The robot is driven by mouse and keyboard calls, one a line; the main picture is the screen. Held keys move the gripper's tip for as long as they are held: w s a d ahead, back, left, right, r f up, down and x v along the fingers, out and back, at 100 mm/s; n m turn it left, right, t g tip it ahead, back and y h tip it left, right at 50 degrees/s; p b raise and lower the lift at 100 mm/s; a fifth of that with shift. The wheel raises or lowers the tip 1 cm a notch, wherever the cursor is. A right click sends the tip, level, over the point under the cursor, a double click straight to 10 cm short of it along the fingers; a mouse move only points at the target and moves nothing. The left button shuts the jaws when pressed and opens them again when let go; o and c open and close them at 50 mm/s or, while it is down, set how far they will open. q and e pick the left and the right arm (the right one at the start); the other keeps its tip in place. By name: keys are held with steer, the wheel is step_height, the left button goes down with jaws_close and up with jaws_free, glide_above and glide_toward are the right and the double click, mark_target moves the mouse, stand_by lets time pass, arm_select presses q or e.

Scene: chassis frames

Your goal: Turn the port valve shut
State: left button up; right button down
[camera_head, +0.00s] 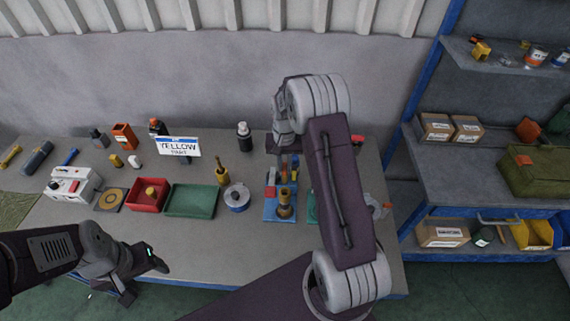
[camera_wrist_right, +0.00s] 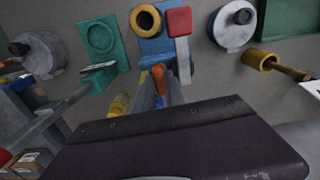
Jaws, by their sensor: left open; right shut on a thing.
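A blue valve plate (camera_head: 280,213) stands on the bench, with a brass round fitting (camera_head: 285,204) near its front and a red block on a grey bar. In the right wrist view the plate (camera_wrist_right: 152,47) carries the brass ring (camera_wrist_right: 145,18) and the red block (camera_wrist_right: 179,20). My right gripper (camera_wrist_right: 162,84) is shut on a small orange part (camera_wrist_right: 158,75) at the plate's edge, which I take for the valve handle. Its fingers and the arm hide much of it. My left gripper (camera_head: 146,274) is open and empty over the bench's front edge.
Left of the plate are a grey-blue round pot (camera_head: 237,197), a green tray (camera_head: 191,201) and a red bin (camera_head: 148,195). A teal fixture (camera_wrist_right: 100,40) sits close beside the plate. Shelving (camera_head: 470,185) stands at the right.

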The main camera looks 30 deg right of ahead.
mark_target(284, 166)
steer(key=shift+m, duration=0.4)
steer(key=c, duration=1.4)
jaws_free()
step_height(284, 166, up, 9)
steer(key=b, duration=0.1)
steer(key=shift+b, duration=0.3)
